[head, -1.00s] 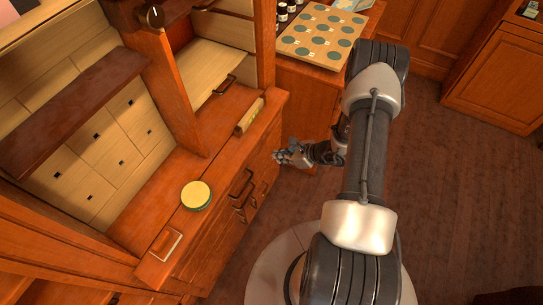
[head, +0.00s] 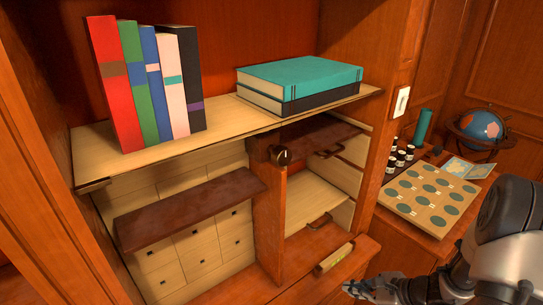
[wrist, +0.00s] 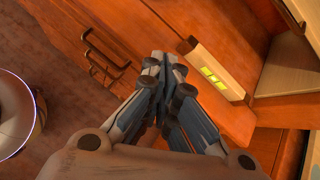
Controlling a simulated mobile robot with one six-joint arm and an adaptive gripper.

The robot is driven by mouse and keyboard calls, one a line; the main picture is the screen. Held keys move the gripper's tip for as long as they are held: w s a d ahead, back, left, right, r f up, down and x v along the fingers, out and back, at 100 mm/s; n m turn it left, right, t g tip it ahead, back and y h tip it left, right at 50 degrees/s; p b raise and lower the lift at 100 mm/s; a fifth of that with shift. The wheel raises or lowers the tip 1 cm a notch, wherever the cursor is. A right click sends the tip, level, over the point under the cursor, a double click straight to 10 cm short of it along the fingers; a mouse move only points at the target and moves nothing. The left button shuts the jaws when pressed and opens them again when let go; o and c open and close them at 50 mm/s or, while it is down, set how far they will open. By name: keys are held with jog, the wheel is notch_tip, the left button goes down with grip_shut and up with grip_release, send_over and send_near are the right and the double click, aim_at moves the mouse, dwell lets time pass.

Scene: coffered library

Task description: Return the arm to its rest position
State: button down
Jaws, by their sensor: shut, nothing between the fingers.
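My gripper (head: 362,288) shows at the bottom of the head view, in front of the cabinet's ledge, with my arm coming in from the lower right. In the wrist view its fingers (wrist: 164,58) are together and hold nothing. Below the fingertips there, the orange wood cabinet front (wrist: 130,28) with dark drawer handles (wrist: 104,60) shows, apart from the gripper as far as I can tell.
A pale block with a yellow-green label (head: 334,258) lies on the ledge near my gripper. A board with round green spots (head: 427,197), small bottles and a globe (head: 480,128) are at right.

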jog(key=s+a+r+n+g, duration=0.1)
jog(key=s+a+r+n, duration=0.1)
jog(key=a+r+n, duration=0.3)
jog(key=s+a+r+n+g+h, duration=0.1)
jog(key=s+a+r+n, duration=0.15)
jog(key=r, duration=0.45)
jog(key=s+a+r+n+g, duration=0.1)
jog(key=s+a+r+n, duration=0.25)
jog(key=r, duration=0.25)
jog(key=s+r+n+h, duration=0.3)
jog(key=s+r+n, duration=0.2)
jog(key=s, duration=0.2)
jog(key=s+d+r+n+t+h, duration=0.1)
jog(key=s+r+n+h, duration=0.2)
jog(key=s+r+n, duration=0.2)
jog(key=s+n, duration=0.1)
jog(key=s, duration=0.1)
jog(key=shift+s, duration=0.3)
jog(key=shift+r, duration=0.1)
